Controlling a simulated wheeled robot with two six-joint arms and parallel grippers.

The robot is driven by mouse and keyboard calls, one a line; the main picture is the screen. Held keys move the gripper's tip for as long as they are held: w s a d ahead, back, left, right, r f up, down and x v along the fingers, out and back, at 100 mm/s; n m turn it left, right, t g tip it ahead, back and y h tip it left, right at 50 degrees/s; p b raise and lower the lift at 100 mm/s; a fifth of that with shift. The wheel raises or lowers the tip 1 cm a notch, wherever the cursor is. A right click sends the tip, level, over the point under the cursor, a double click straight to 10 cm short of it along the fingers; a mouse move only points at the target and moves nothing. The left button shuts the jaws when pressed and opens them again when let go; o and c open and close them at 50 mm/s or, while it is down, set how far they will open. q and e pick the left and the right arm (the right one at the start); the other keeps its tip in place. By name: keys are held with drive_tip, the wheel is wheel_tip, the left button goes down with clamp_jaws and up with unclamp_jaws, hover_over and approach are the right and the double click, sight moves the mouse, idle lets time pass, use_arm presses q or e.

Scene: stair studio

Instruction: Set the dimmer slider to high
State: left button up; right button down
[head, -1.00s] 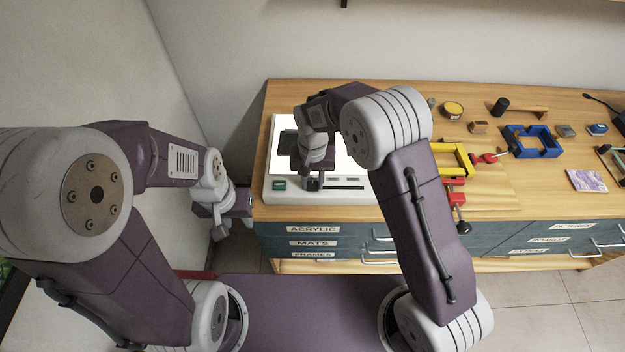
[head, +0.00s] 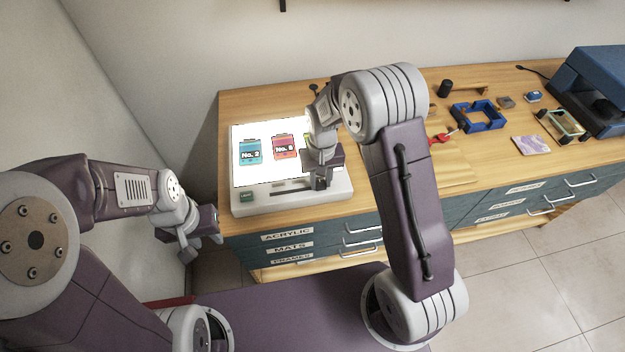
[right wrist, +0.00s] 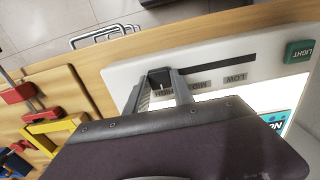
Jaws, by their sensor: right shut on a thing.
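The light box (head: 240,207) stands on the bench with its panel lit white. Its dark dimmer slot (head: 290,187) runs along the front edge; the right wrist view shows the slot (right wrist: 215,58) beside LOW, MID and partly hidden HIGH labels. My right gripper (head: 320,184) is shut on the dimmer slider at the slot's right end in the head view. In the right wrist view, the dark slider knob (right wrist: 160,74) is between the fingers, beside the HIGH label. My left gripper (head: 207,232) hangs empty left of the bench; its jaw opening is unclear.
A green LIGHT button (head: 246,196) is at the box's front left corner. Cards No. 2 (head: 250,152) and No. 8 (head: 284,147) lie on the panel. A blue frame (head: 478,117), a red clamp (head: 440,138) and a blue machine (head: 600,88) are to the right.

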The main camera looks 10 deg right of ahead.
sight(323, 183)
drive_tip(key=c, duration=1.1)
unclamp_jaws()
drive_tip(key=shift+w+d+r, duration=0.1)
drive_tip(key=shift+d, duration=0.2)
wheel_tip(323, 183, up, 9)
drive_tip(key=shift+f, duration=0.1)
drive_tip(key=shift+d, duration=0.1)
